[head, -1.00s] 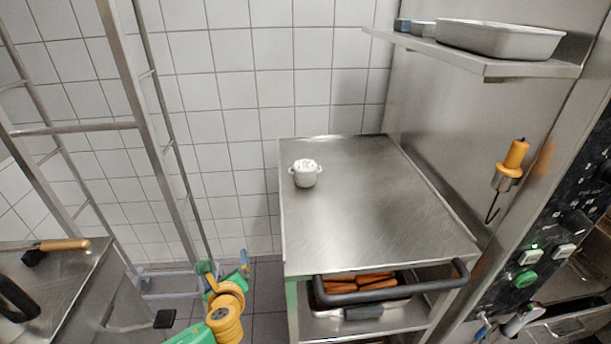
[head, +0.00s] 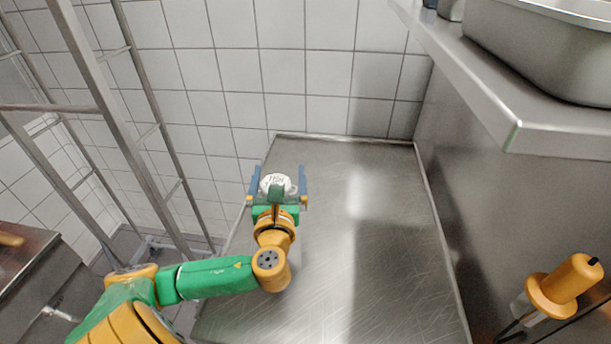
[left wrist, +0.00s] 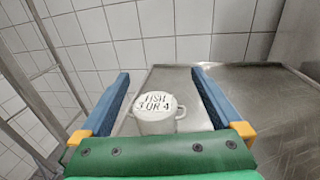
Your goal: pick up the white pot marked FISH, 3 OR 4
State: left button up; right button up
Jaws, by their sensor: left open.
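The white pot (head: 276,183) stands upright on the steel table (head: 385,255), near its far left part. In the left wrist view the pot (left wrist: 156,122) shows black lettering "FISH 3 OR 4" on its top and a handle on its right side. My left gripper (head: 278,178) is open, with one blue finger on each side of the pot. In the left wrist view the fingers of the left gripper (left wrist: 160,95) stand apart from the pot with gaps on both sides. The gripper's palm hides the pot's lower part. My right gripper is not in view.
A steel shelf (head: 540,140) with a metal pan (head: 550,45) juts out at the upper right. An orange-handled tool (head: 565,285) hangs at the lower right. A metal rack frame (head: 110,125) stands at the left. The tabletop right of the pot is clear.

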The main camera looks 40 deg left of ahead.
aim_at(277, 179)
pick_arm(q)
jog(key=f, duration=0.2)
jog(key=s+f+b, duration=0.1)
jog(key=f, duration=0.1)
jog(key=s+f, duration=0.1)
jog(key=f, duration=0.1)
jog(key=shift+s+a+f+b, duration=0.1)
jog(key=shift+a+f+b, duration=0.25)
jog(key=shift+f, duration=0.05)
jog(key=shift+w+a, duration=0.25)
jog(key=shift+w, duration=0.05)
jog(key=x, duration=0.6)
jog(key=shift+w+d+f, duration=0.15)
jog(key=shift+w, duration=0.15)
jog(key=shift+w+a, duration=0.25)
jog(key=shift+a, duration=0.05)
jog(key=c, duration=1.4)
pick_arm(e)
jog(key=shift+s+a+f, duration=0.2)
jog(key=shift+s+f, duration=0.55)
